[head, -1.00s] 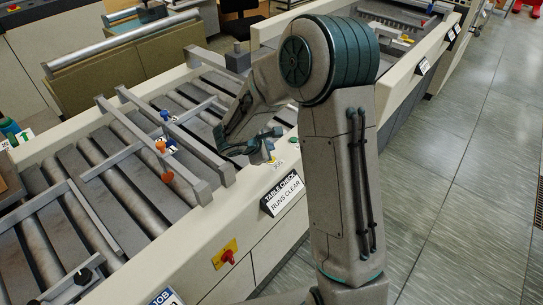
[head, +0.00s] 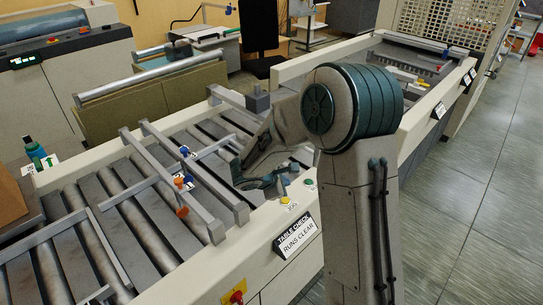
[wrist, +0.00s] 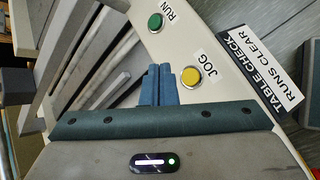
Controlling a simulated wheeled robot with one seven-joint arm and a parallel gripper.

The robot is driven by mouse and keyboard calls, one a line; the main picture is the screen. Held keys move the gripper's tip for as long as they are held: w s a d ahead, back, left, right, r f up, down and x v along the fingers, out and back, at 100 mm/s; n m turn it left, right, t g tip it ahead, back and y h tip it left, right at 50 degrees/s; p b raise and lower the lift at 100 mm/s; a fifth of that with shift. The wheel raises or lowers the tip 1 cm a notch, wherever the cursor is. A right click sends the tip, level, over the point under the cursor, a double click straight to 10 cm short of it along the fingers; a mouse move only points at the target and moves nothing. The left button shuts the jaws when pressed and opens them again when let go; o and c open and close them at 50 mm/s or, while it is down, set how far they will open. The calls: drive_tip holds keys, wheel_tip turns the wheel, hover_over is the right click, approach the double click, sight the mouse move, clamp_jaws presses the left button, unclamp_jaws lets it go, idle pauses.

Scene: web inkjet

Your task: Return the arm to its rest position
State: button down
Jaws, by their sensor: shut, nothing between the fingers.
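My arm is raised and bent over the near rail of the roller table (head: 110,240), with its large teal joint at the top. My gripper (head: 283,183) hangs above the rail by the buttons. In the wrist view my gripper (wrist: 158,75) shows two blue fingers side by side, shut with nothing between them. A yellow JOG button (wrist: 191,76) lies just right of the fingertips, and a green RUN button (wrist: 155,22) lies beyond them. I cannot tell how high the fingers are above the rail.
A sign reading TABLE CHECK RUNS CLEAR (head: 296,236) stands on the near rail. Metal crossbars with an orange knob (head: 181,212) and a blue knob (head: 184,150) span the rollers. A red switch (head: 236,297) is on the front panel. The floor (head: 460,230) at right is clear.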

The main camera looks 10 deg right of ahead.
drive_tip(key=s+d+r+m+g, duration=0.25)
drive_tip(key=s+r+m, duration=0.2)
drive_tip(key=s, duration=0.25)
drive_tip(key=s+d+r+m+g, duration=0.1)
drive_tip(key=s+d+r+m, duration=0.25)
drive_tip(key=s+r, duration=0.3)
drive_tip(key=s+a+r+m+y, duration=0.2)
drive_tip(key=s+m+y, duration=0.1)
drive_tip(key=s, duration=0.4)
drive_tip(key=s+a+r+m+t+y, duration=0.1)
drive_tip(key=s+a+m+y, duration=0.2)
drive_tip(key=s+m, duration=0.3)
drive_tip(key=shift+s+r+y, duration=0.4)
drive_tip(key=shift+d, duration=0.1)
idle(1.9)
